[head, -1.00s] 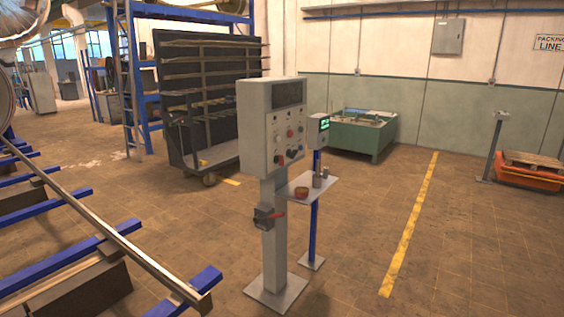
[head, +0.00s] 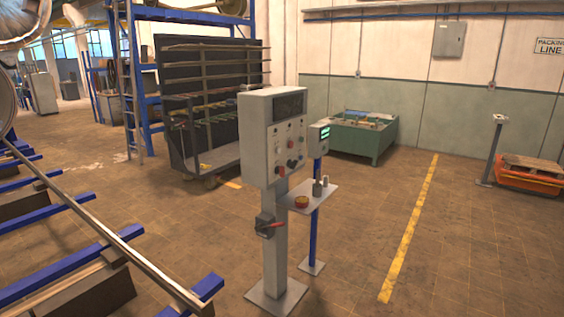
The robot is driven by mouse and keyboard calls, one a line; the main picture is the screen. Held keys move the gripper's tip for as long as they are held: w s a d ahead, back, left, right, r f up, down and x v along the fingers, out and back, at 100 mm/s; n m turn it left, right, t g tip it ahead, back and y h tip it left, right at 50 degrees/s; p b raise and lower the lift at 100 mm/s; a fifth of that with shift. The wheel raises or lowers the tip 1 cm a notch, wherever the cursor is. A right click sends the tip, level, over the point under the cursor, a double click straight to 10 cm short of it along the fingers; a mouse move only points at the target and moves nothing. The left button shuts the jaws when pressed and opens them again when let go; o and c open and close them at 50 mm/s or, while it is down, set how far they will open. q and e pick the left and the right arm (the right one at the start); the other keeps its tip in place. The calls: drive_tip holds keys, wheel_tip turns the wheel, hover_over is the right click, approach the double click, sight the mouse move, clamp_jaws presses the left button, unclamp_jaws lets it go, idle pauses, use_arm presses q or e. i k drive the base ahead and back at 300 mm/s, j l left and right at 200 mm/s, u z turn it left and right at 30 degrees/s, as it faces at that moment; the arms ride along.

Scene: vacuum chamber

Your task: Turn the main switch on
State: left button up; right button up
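A grey control box (head: 258,140) stands on a post in the middle of the head view, with several buttons and knobs and a dark display on its front. Neither of my grippers is in view.
A blue stand with a small shelf (head: 311,197) and a green-lit screen (head: 319,137) stands close behind the post. A metal beam (head: 105,235) on blue supports lies at left. Floor is clear in front and right, along the yellow line (head: 410,230).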

sight(280, 170)
drive_tip(key=i+l+u, duration=0.1)
drive_tip(key=i, duration=0.45)
drive_tip(key=i+l+u, duration=0.15)
drive_tip(key=i+l, duration=0.2)
drive_tip(key=i, duration=0.2)
drive_tip(key=i+l+u, duration=0.1)
drive_tip(key=i+l, duration=0.25)
drive_tip(key=i, duration=0.2)
drive_tip(key=i+l+u, duration=0.15)
drive_tip(key=i+l, duration=0.2)
drive_tip(key=i, duration=0.15)
